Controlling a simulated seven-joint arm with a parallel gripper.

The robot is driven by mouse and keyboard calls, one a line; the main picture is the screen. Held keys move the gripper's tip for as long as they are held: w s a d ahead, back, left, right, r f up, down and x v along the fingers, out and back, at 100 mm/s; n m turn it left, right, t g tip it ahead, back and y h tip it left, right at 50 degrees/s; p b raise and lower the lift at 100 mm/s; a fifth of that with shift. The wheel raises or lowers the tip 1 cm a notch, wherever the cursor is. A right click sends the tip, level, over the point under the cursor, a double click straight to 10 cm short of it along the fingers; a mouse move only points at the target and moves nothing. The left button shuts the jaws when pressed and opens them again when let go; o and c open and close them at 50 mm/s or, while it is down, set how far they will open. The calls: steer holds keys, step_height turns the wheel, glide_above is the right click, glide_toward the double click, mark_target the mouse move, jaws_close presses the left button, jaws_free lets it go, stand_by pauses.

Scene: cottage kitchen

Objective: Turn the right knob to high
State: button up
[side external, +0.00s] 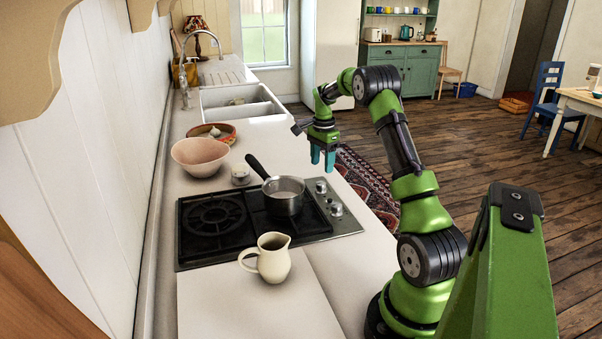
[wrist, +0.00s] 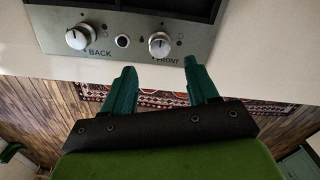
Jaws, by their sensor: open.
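The right knob (wrist: 159,45), a round silver knob by the word FRONT, sits on the hob's steel panel in the wrist view. The left knob (wrist: 78,38), by the word BACK, is beside it, with a small round button between them. In the side view the farther knob (side external: 321,186) and nearer knob (side external: 336,209) lie on the hob's right edge. My gripper (side external: 323,160) hangs above the counter edge, fingers down, near the farther knob. In the wrist view my gripper (wrist: 163,80) is open and empty, its fingers apart, not touching the right knob. The knob's setting is unclear.
A saucepan (side external: 284,201) stands on the hob (side external: 240,254), its handle pointing back left. A cream jug (side external: 273,262) stands in front. A pink bowl (side external: 200,157), a small white timer-like object (side external: 240,175) and a sink (side external: 238,104) lie behind. Space above the knobs is clear.

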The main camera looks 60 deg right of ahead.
mark_target(321, 182)
step_height(321, 182, down, 7)
steer(key=shift+r, duration=0.1)
stand_by(0.3)
steer(key=c, duration=1)
steer(key=shift+c, duration=0.2)
